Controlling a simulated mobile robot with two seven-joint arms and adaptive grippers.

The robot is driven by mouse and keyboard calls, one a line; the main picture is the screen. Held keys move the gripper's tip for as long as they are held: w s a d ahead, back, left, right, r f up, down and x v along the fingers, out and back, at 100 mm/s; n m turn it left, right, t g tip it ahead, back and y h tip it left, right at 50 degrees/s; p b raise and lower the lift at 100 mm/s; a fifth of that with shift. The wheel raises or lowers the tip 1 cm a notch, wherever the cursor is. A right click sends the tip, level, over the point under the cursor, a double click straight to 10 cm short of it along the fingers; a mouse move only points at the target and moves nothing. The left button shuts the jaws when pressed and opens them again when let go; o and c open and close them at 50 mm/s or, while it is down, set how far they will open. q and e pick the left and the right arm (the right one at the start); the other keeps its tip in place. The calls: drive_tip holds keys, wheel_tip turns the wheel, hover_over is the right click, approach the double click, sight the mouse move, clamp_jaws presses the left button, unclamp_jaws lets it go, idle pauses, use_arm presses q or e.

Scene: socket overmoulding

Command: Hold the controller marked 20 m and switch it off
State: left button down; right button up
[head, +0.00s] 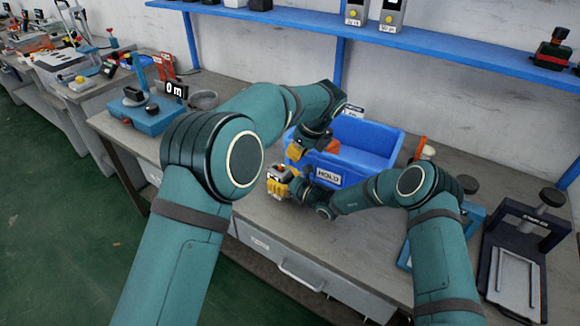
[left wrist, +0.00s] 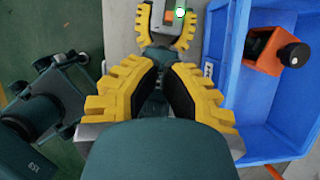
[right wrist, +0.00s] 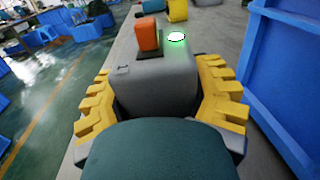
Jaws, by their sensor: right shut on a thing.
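My right gripper (right wrist: 160,90) is shut on a grey controller (right wrist: 155,85), with a yellow finger on each side. The controller has an orange switch (right wrist: 147,35) and a green lamp (right wrist: 176,37), which is lit. It also shows at the top of the left wrist view (left wrist: 155,14). No readable mark shows on it. My left gripper (left wrist: 158,68) has its fingertips drawn close together, with nothing seen between them. In the head view the left gripper (head: 298,150) hangs just above and right of the held controller (head: 278,180), apart from it.
A blue bin (head: 328,178) labelled HOLD stands right behind the grippers. An orange block with a black knob (left wrist: 270,48) is in it. A blue device (head: 150,118) and a "0 m" sign (head: 175,90) stand left. More controllers (head: 391,12) sit on the blue shelf (head: 440,45).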

sight(278, 171)
use_arm(q)
drive_tip(key=x, duration=0.9)
drive_tip(key=shift+w+a+f, duration=0.1)
drive_tip(key=shift+w+f, duration=0.05)
drive_tip(key=shift+f, duration=0.25)
drive_tip(key=shift+w+a, duration=0.9)
drive_tip(key=shift+a, duration=0.2)
drive_tip(key=v, duration=1)
drive_tip(key=shift+s, duration=0.1)
